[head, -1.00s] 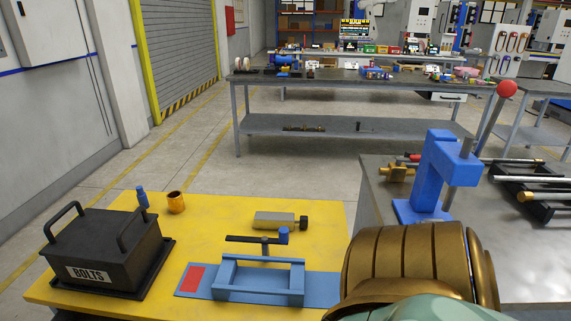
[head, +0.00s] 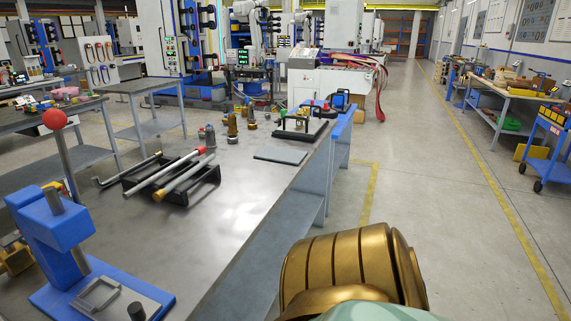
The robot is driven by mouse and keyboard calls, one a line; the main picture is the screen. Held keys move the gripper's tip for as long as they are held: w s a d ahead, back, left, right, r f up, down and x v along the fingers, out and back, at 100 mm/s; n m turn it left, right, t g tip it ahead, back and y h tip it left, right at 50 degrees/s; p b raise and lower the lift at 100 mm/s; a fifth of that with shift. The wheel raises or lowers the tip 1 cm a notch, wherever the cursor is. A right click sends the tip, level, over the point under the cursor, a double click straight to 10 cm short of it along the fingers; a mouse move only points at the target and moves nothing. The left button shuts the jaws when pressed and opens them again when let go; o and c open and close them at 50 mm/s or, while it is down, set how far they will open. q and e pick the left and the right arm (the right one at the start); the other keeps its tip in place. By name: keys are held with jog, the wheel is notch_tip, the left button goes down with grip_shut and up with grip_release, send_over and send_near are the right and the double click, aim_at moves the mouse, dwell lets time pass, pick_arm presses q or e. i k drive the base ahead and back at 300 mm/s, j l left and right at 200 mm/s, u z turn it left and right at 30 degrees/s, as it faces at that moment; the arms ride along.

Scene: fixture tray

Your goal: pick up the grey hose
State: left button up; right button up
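A grey tube with a brass end, which looks like the grey hose (head: 185,178), lies slanting across a black rack (head: 203,186) on the grey metal table. Beside it on the rack lies a pale rod with a red end (head: 172,172). From this distance I cannot tell for sure whether the grey tube is a flexible hose. Neither gripper is in view; only a gold and pale green part of my own body shows at the bottom.
A blue press (head: 52,225) with a red ball handle stands at the table's left. A thin grey plate (head: 280,154), brass fittings (head: 232,126) and a fixture (head: 301,126) are farther back. The table's (head: 235,215) middle is bare. Open floor (head: 430,200) lies right.

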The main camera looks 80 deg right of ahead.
aim_at(161, 194)
jog(key=i+l+z, duration=0.15)
jog(key=z, duration=1.65)
jog(key=i+l+z, duration=0.1)
jog(key=l, duration=0.15)
jog(key=i+l+z, duration=0.1)
jog(key=l, duration=0.15)
